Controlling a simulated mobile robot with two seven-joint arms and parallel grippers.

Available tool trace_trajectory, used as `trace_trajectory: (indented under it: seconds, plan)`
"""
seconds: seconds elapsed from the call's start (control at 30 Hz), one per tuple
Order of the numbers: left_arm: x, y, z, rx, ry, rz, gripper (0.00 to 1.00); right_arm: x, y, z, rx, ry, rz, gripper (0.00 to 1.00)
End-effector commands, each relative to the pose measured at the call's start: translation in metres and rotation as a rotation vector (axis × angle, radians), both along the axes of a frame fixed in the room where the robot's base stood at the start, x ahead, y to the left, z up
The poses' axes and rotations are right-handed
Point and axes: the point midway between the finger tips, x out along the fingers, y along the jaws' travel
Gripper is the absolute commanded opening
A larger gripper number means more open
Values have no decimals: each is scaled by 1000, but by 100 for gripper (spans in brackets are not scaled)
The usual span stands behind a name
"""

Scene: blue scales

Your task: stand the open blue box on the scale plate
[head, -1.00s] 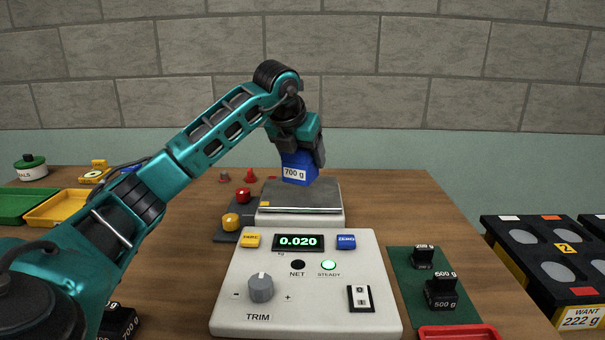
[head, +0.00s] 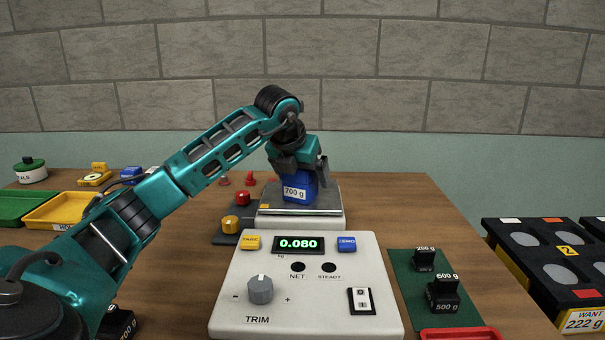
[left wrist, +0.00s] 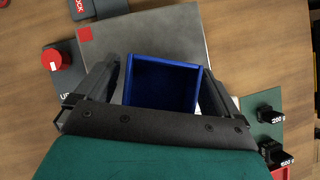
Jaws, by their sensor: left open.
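The open blue box (head: 300,187), labelled "700 g", stands upright on the scale plate (head: 331,206). In the left wrist view I look down into the empty box (left wrist: 163,84), and the grey plate (left wrist: 180,35) is around it. My left gripper (head: 297,170) is over the box with its fingers on either side of it. In the left wrist view the fingers stand apart, with a gap visible beside the box. The scale display (head: 298,244) reads 0.080 and the STEADY lamp (head: 328,267) is dark. My right gripper is not in view.
The trim panel (head: 310,305) stands in front of the plate. Black weights (head: 442,296) stand on a green mat at the right. A yellow tray (head: 60,211) is at the left.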

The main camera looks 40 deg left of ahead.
Motion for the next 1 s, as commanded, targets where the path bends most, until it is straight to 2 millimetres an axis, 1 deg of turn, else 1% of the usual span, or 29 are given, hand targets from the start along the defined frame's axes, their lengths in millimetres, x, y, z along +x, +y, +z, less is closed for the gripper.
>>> trace_trajectory:
  seconds: [0.17,0.27,0.37,0.7,0.83,1.0]
  plan:
    - [0,0,1,-1,0,-1,96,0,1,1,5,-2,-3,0]
    - [-1,0,7,0,-2,-1,96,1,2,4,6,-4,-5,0]
    - [-8,-2,18,1,-3,0,96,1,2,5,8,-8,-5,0]
    - [-45,-14,80,1,-4,0,96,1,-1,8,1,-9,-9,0]
    - [-54,-18,95,0,-3,-1,96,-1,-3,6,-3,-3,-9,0]
    - [-61,-19,104,0,-1,1,96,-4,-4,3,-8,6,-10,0]
